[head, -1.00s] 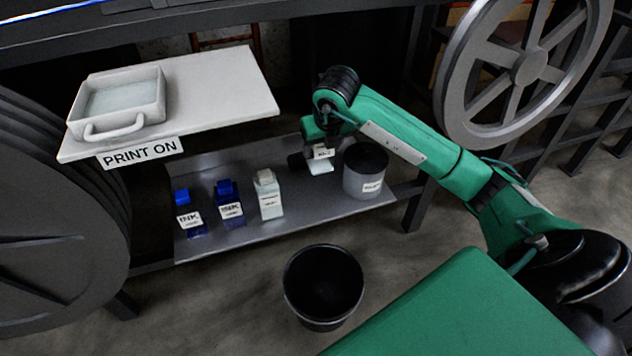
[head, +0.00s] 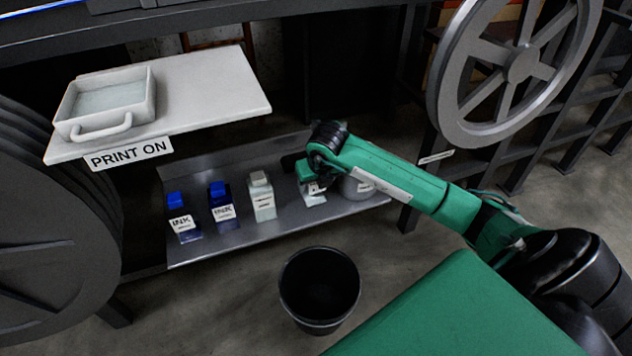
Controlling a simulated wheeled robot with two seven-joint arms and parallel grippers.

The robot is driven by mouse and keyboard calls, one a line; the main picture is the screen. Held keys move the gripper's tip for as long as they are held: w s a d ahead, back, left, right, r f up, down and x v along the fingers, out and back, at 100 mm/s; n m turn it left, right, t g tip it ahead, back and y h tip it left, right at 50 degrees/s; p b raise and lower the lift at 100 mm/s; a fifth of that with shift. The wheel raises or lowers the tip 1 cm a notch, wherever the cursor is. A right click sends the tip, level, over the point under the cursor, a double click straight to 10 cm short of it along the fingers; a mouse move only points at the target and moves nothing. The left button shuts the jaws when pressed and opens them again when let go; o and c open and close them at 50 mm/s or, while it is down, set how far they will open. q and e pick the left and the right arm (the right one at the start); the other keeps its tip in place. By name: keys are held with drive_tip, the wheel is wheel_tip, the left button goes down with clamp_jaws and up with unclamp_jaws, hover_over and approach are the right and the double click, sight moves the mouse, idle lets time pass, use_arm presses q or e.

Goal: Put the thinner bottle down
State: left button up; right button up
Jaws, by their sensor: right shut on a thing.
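My right gripper (head: 308,182) reaches in from the right over the grey metal shelf (head: 225,250). It is shut on a white bottle (head: 314,198) with a label too small to read; I take it to be the thinner bottle. Its top is hidden by the gripper. Its base is at or just above the shelf surface; I cannot tell whether it touches. A similar white bottle (head: 262,199) stands upright to its left on the shelf. My left gripper is not in view.
Two blue ink bottles (head: 183,222) (head: 222,208) stand at the shelf's left. A grey pot (head: 358,188), partly behind my arm, stands right of the held bottle. A black bin (head: 320,290) is on the floor in front. A white board (head: 215,90) with a tray (head: 105,105) overhangs the back left.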

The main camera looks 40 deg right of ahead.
drive_tip(key=o, duration=1)
drive_tip(key=shift+f, duration=0.1)
